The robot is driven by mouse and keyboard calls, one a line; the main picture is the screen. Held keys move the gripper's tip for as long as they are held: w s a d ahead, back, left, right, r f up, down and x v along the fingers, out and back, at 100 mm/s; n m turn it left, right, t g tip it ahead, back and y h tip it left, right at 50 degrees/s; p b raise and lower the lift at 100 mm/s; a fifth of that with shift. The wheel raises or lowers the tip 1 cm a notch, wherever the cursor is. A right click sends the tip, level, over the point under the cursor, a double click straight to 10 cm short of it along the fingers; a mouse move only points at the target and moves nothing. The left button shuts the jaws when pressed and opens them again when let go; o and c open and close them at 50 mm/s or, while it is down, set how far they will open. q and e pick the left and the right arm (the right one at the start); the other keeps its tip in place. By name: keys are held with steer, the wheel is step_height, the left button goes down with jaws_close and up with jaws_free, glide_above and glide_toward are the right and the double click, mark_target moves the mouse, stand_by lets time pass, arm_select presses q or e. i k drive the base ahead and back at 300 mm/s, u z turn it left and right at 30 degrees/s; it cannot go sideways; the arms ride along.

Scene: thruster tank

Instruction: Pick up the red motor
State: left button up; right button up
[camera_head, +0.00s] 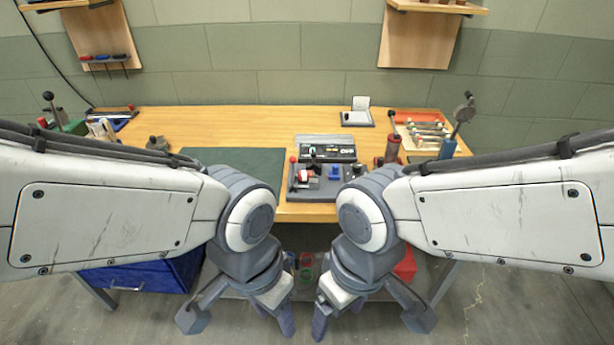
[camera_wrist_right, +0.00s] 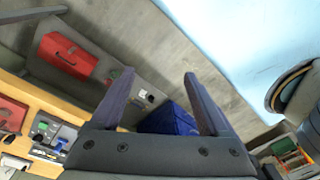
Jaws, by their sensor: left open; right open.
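A small red part (camera_head: 312,167) sits on a dark fixture (camera_head: 322,190) near the table's front edge in the head view. It looks like the red motor, but it is too small to be sure. A blue part (camera_head: 334,173) is beside it. My left gripper (camera_head: 240,318) is open and low in front of the table. My right gripper (camera_head: 370,322) is also open and low, to the right of the left one. In the right wrist view the right gripper (camera_wrist_right: 159,73) has its fingers apart with nothing between them.
The wooden table (camera_head: 225,122) bears a green mat (camera_head: 240,166), a grey case (camera_head: 322,143) and a red cylindrical tool (camera_head: 392,152) with a dark handle. A blue bin (camera_head: 150,277) is under the table at left. A red toolbox (camera_wrist_right: 66,55) shows in the right wrist view.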

mark_target(302, 175)
steer(key=k, duration=1.3)
steer(key=z, duration=0.75)
steer(key=i, duration=1.6)
steer(key=u, duration=0.55)
steer(key=i, duration=0.6)
steer(key=u, duration=0.75)
